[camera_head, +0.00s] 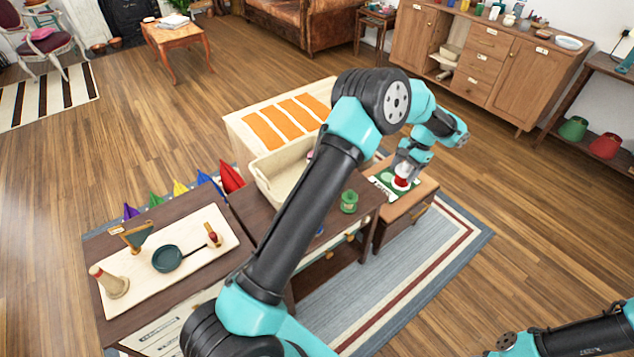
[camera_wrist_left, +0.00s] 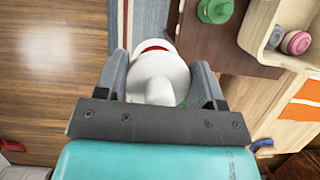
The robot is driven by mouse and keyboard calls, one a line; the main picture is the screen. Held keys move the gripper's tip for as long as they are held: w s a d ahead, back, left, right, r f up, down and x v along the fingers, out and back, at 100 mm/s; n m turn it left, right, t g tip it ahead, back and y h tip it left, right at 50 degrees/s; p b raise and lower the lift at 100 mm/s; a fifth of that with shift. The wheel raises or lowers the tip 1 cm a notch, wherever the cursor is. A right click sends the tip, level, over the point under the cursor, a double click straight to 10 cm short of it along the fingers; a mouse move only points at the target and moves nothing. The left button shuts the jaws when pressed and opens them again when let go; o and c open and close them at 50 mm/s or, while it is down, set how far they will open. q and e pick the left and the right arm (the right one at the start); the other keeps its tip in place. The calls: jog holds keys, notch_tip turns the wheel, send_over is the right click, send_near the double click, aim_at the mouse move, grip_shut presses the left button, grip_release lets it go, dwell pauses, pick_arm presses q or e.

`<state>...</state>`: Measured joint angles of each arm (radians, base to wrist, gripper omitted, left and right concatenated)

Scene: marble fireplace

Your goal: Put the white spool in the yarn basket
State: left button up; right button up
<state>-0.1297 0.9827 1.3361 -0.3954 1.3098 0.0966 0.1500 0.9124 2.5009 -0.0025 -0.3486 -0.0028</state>
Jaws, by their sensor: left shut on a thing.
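My left gripper (camera_head: 403,172) is shut on the white spool (camera_wrist_left: 160,78), which sits between both fingers in the left wrist view. Red shows at the spool's edge there. In the head view the white spool (camera_head: 400,183) and a red part show below the fingers, over a green and white mat (camera_head: 380,186) on the small brown table. I cannot tell whether it touches the mat. The cream yarn basket (camera_head: 262,178) stands to the left on the dark table, partly hidden by my left arm. It also shows in the left wrist view (camera_wrist_left: 258,30), with pink and grey spools inside.
A green spool (camera_head: 348,201) stands on the dark table between basket and gripper. A white board (camera_head: 200,262) with a dark pan (camera_head: 168,259) and wooden pieces lies at left. A cabinet with orange stripes (camera_head: 290,118) stands behind the basket. Part of my right arm shows at lower right.

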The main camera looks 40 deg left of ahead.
dwell(0.3)
pick_arm(q)
jog(key=s+a+f+m, duration=0.1)
jog(key=a+f, duration=0.1)
jog(key=a, duration=1)
jog(key=s+a+f+m, duration=0.1)
jog(key=a+f, duration=0.2)
jog(key=a, duration=0.8)
jog(key=m+t+y, duration=0.1)
jog(key=m, duration=0.1)
send_over(280, 184)
notch_tip(280, 184, down, 4)
jog(key=shift+a, duration=0.1)
notch_tip(280, 184, down, 6)
jog(key=shift+f, duration=0.2)
jog(key=shift+f, duration=1.8)
jog(key=shift+f, duration=0.15)
